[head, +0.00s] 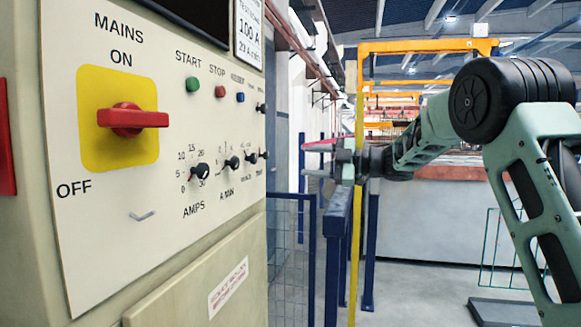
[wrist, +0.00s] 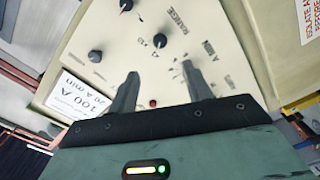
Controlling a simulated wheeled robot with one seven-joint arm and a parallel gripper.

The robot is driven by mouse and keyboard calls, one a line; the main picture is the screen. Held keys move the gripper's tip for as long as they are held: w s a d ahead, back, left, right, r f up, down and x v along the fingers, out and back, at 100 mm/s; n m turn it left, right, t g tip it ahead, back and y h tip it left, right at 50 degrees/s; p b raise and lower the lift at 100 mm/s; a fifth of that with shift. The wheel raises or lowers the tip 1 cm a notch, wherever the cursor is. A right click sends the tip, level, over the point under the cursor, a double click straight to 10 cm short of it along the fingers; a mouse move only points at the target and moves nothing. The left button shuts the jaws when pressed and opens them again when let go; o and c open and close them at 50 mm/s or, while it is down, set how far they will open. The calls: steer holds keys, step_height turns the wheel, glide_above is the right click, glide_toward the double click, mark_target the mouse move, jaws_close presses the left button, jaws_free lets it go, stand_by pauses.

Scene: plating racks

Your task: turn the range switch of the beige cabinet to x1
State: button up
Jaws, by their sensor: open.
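The beige cabinet (head: 130,240) fills the left of the head view, its panel seen at a slant. The range switch (head: 252,158) is a small black knob in the lower row, right of the A MIN knob. The wrist view shows it closer as a black knob (wrist: 162,41) beside the RANGE label, with x1 and x10 marks. I cannot tell which mark it points to. My gripper (head: 316,160) is open and empty, to the right of the panel and apart from it. In the wrist view its two fingers (wrist: 160,85) point at the panel, below the range switch.
Other knobs sit close by: AMPS (head: 200,171), A MIN (head: 232,162) and an upper-row knob (wrist: 95,57). The red MAINS switch (head: 132,118) is at left. A blue rail and mesh fence (head: 290,240) stand beside the cabinet. Open floor (head: 410,290) lies to the right.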

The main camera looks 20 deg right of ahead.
steer(key=v, duration=0.3)
steer(key=shift+s+d, duration=0.1)
steer(key=shift+d, duration=0.1)
stand_by(0.3)
steer(key=w+a+f+m+t+h, duration=0.15)
steer(key=a+m+t+h, duration=0.3)
steer(key=a+m, duration=0.6)
steer(key=s+a+f+m+g+h, duration=0.3)
steer(key=s+a+f+g+h, duration=0.15)
steer(key=s+a+f, duration=0.55)
steer(key=s+f+g+h, duration=0.1)
steer(key=s+f+g, duration=0.2)
steer(key=s, duration=0.8)
steer(key=s+f+m+g+h, duration=0.1)
steer(key=s+f+g+h, duration=0.1)
steer(key=s+f+g, duration=0.2)
steer(key=s+f+m+g+h, duration=0.1)
steer(key=s+f, duration=0.7)
steer(key=s, duration=1.1)
steer(key=g+h, duration=0.1)
steer(key=g, duration=0.1)
steer(key=shift+s+a+g, duration=0.3)
steer(key=shift+s+a, duration=0.05)
